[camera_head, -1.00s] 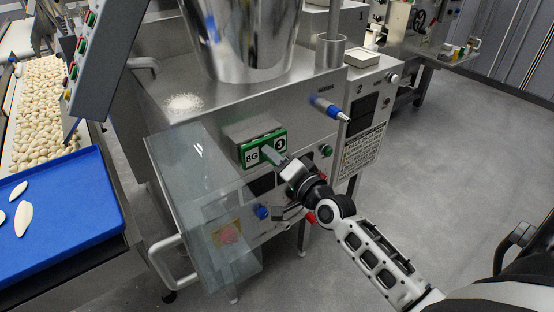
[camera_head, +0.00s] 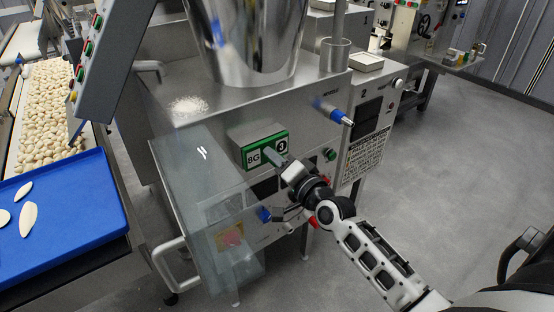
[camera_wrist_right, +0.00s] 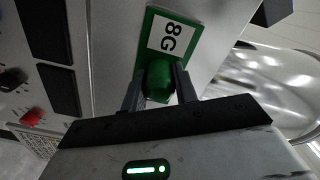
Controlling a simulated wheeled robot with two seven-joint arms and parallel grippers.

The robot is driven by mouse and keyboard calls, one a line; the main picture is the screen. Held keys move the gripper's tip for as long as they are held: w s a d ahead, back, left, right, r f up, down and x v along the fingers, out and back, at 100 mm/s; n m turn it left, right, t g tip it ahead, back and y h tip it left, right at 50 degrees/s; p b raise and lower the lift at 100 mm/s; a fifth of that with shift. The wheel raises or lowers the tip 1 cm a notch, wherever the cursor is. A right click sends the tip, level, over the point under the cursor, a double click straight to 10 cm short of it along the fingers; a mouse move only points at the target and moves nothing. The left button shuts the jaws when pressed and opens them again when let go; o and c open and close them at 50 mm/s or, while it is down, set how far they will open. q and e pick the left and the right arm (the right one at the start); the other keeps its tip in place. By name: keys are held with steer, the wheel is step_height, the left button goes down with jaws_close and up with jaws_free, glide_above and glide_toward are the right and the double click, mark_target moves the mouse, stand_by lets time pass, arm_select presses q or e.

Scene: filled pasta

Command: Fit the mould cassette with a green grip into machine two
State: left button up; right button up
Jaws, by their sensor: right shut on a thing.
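The mould cassette (camera_head: 254,133) is a grey block with a green front plate marked 8G and 3. It sticks out from the front face of the steel machine marked 2 (camera_head: 300,96); how deep it sits in that face cannot be told. My right gripper (camera_head: 279,159) is shut on the cassette's green grip. In the right wrist view the fingers (camera_wrist_right: 159,88) clasp the green grip (camera_wrist_right: 158,76), with the 8G plate (camera_wrist_right: 176,38) just beyond. My left gripper is not in view.
A clear guard (camera_head: 205,185) with a handle (camera_head: 170,262) stands at the machine's front left. A blue knob (camera_head: 333,112) juts out right of the cassette. A blue tray (camera_head: 75,215) with pasta pieces is at the left. The floor at the right is clear.

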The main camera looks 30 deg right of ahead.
steer(key=shift+r, duration=0.2)
steer(key=o, duration=1.1)
steer(key=shift+w, duration=0.1)
steer(key=shift+c, duration=0.2)
steer(key=shift+f, duration=0.1)
steer(key=shift+o, duration=1.3)
steer(key=shift+f, duration=0.15)
steer(key=s+p, duration=0.1)
steer(key=s, duration=0.6)
steer(key=shift+d+p, duration=0.3)
